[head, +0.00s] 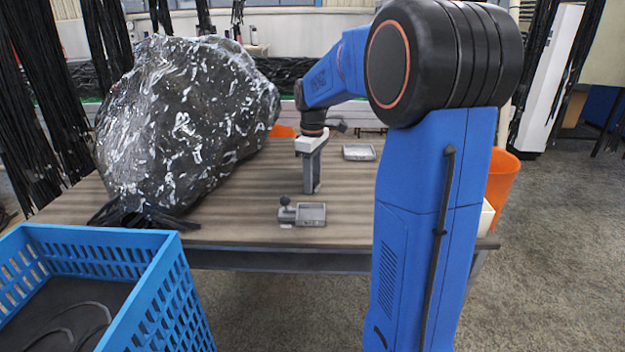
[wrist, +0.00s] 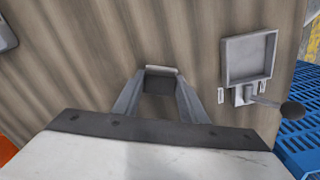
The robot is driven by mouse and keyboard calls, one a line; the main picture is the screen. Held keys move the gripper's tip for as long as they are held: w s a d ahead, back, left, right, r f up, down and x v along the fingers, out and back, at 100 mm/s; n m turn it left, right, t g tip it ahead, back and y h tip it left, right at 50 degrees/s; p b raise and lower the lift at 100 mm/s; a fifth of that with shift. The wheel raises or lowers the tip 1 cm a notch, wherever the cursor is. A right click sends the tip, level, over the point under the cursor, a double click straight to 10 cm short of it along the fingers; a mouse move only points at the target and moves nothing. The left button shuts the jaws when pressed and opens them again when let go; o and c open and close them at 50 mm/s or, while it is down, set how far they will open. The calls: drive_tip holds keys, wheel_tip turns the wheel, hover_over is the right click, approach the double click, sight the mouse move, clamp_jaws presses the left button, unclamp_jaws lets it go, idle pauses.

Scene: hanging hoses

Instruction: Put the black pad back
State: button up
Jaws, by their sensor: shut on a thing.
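My gripper (head: 312,188) points down over the wooden table, behind the small fixture in the head view. In the wrist view my gripper (wrist: 160,82) is shut on the black pad (wrist: 160,84), a small dark piece with a pale far edge. The pad cannot be made out in the head view. A grey square tray fixture (head: 311,214) with a ball-ended lever sits near the table's front edge. The fixture (wrist: 248,58) is empty and lies right of my gripper in the wrist view, apart from the pad.
A second grey tray (head: 358,152) lies farther back on the table (head: 240,222). A large wrapped black bundle (head: 185,120) fills the table's left side. A blue crate (head: 165,300) stands front left. An orange bin (head: 502,178) is at the right.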

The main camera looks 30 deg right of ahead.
drive_tip(key=o, duration=1.3)
drive_tip(key=shift+f, duration=0.1)
wheel_tip(320, 180, up, 12)
drive_tip(key=s+a+f+m+t, duration=0.25)
drive_tip(key=s+a, duration=0.75)
drive_tip(key=s, duration=0.5)
drive_tip(key=s+a+f+m+t, duration=0.1)
drive_tip(key=s+a+f+m, duration=0.1)
drive_tip(key=s+f, duration=0.3)
drive_tip(key=s+a+f+m+t, duration=0.1)
drive_tip(key=s+a+f+m, duration=0.1)
drive_tip(key=s+f, duration=0.4)
drive_tip(key=s+a, duration=0.1)
drive_tip(key=s, duration=0.3)
drive_tip(key=shift+a, duration=0.4)
drive_tip(key=shift+s, duration=0.1)
